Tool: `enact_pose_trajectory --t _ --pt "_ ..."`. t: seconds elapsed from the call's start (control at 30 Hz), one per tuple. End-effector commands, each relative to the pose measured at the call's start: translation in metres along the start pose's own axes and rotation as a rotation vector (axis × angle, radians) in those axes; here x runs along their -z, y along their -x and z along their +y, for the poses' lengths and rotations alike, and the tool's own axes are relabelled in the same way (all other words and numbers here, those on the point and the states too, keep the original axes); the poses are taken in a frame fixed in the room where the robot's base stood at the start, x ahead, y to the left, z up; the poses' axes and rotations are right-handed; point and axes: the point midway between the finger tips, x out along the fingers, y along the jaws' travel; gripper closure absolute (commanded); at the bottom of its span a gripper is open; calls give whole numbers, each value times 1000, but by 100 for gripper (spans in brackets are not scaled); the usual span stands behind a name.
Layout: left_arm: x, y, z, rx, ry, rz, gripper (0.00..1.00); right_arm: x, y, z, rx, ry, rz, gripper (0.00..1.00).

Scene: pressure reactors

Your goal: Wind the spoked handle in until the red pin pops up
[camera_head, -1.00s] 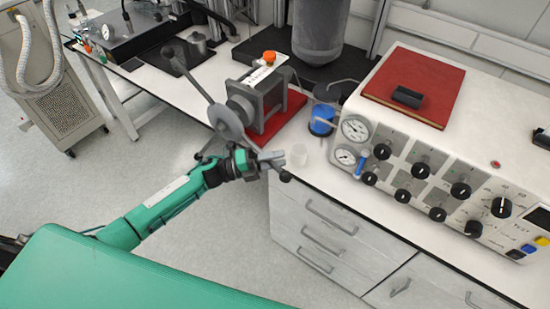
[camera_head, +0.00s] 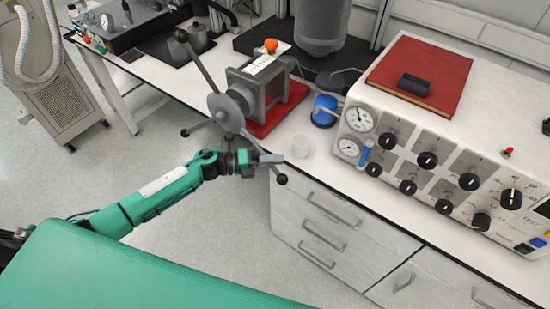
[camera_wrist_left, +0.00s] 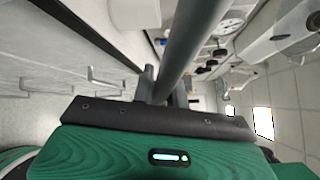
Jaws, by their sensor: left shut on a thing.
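The spoked handle has a grey hub disc (camera_head: 227,112) on the side of a grey press-like unit (camera_head: 258,92), with long spokes ending in dark knobs. One spoke points up and left, one left, and one down and right. My left gripper (camera_head: 268,159) is shut on the lower right spoke, just short of its knob (camera_head: 282,179). In the left wrist view the spoke (camera_wrist_left: 186,45) passes between my fingers (camera_wrist_left: 163,88). My right gripper is not in view.
The white console (camera_head: 470,120) with dials and black knobs fills the right of the bench. A red book (camera_head: 420,72) lies on it.

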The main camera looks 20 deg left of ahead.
Motion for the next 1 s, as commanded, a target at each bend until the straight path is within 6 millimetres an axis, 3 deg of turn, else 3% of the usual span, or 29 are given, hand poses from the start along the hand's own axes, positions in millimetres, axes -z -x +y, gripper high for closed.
enact_pose_trajectory --t 0.17,0.2,0.3,0.67,0.83,1.0 --pt "1 0 2 -4 4 0 100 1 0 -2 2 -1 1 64" --pt "1 0 2 -3 4 0 78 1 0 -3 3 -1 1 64" --pt "1 0 2 -2 4 -1 64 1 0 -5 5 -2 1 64" --pt "1 6 2 -1 4 -1 64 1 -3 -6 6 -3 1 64" --pt "2 32 4 -4 4 -1 64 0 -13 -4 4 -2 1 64" --pt "3 71 6 -5 4 -1 64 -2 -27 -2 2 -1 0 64"
